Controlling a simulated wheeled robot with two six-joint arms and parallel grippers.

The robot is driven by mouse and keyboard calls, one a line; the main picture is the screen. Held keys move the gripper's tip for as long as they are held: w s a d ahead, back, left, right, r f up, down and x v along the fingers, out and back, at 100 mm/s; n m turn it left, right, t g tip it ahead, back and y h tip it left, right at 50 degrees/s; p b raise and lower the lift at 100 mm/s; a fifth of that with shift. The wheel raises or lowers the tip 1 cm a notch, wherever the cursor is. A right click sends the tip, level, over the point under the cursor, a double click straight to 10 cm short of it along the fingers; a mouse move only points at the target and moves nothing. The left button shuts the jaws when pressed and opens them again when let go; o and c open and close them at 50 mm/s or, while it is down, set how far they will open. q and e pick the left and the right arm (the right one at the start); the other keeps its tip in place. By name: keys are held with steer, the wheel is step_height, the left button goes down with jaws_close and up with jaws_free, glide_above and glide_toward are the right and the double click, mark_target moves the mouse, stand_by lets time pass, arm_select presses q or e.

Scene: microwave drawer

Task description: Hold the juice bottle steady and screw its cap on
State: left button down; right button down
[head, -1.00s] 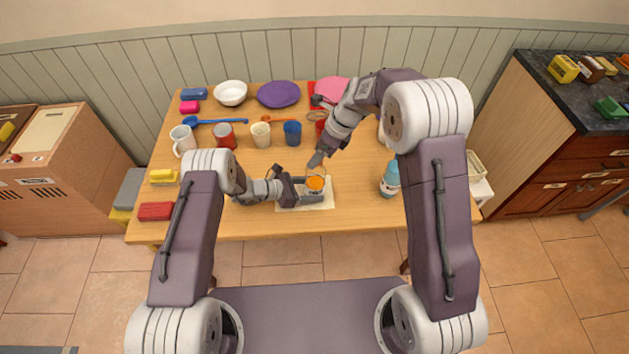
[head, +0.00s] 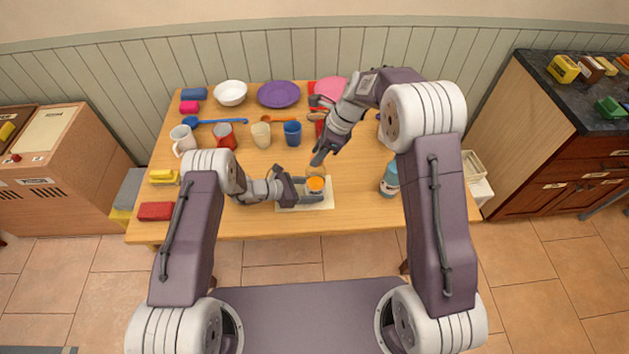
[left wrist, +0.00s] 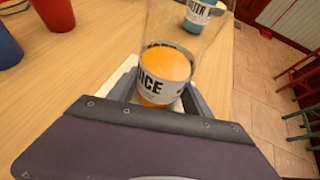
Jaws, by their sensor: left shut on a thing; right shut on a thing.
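The juice bottle (head: 315,185) stands upright on a pale mat (head: 322,204) at the table's front middle; it is clear, with orange juice low inside. My left gripper (head: 308,188) is shut around its lower part. In the left wrist view the bottle (left wrist: 167,68) shows its "JUICE" label between the fingers, and its top is out of frame. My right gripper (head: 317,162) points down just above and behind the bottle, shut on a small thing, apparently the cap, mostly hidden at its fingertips. I cannot tell whether the cap touches the bottle neck.
A purple plate (head: 278,94) and a white bowl (head: 230,93) lie at the back. The front right is mostly clear.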

steer(key=m+t, duration=0.1)
steer(key=m, duration=0.1)
steer(key=m+t+h, duration=0.1)
steer(key=m, duration=0.2)
steer(key=shift+s+a+f+m, duration=0.1)
steer(key=shift+s+m, duration=0.1)
steer(key=shift+m, duration=0.1)
steer(key=m+h, duration=0.1)
steer(key=m, duration=0.2)
steer(key=m+t+h, duration=0.1)
steer(key=m, duration=0.1)
steer(key=shift+w+m, duration=0.1)
steer(key=shift+m, duration=0.3)
steer(key=c, duration=1.1)
jaws_free()
